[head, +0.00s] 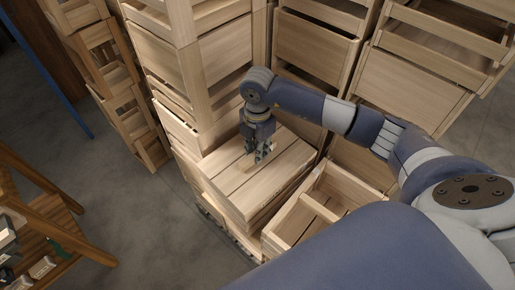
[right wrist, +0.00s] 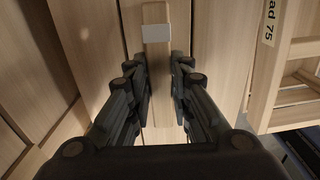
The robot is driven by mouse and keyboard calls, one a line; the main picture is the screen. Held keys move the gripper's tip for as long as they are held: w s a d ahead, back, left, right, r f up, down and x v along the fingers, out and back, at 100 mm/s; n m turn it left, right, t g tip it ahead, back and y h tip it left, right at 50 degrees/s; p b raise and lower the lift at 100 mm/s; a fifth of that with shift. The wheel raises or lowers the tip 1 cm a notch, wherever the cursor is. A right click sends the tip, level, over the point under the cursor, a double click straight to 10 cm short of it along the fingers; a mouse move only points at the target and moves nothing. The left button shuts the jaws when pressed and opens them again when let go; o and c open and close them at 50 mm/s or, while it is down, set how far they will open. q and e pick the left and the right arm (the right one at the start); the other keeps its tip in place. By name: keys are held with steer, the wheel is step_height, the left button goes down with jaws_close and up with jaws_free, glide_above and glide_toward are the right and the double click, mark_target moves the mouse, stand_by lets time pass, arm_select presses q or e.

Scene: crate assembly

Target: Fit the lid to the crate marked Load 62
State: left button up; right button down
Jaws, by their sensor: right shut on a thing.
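A slatted wooden lid (head: 282,168) lies flat on top of a short stack of similar wooden pieces. My right gripper (head: 262,154) points down at the middle of this lid, shut on it. In the right wrist view the fingers (right wrist: 161,92) stand on both sides of a narrow raised wooden bar with a pale grey patch (right wrist: 155,33), over the lid's boards (right wrist: 208,50). The exact contact is hidden between the fingers. I cannot read a Load 62 mark on any crate. My left gripper is not in view.
An open crate (head: 290,226) with a divider stands right beside the lid stack; its label (right wrist: 269,22) reads "ad 75". Tall crate stacks (head: 222,58) rise behind. A slatted wooden table (head: 40,225) stands at the left. Grey floor (head: 125,205) between is clear.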

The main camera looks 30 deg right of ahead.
steer(key=c, duration=1.4)
jaws_free()
steer(key=shift+o, duration=0.2)
steer(key=shift+r+p, duration=2.9)
steer(key=shift+r, duration=1.15)
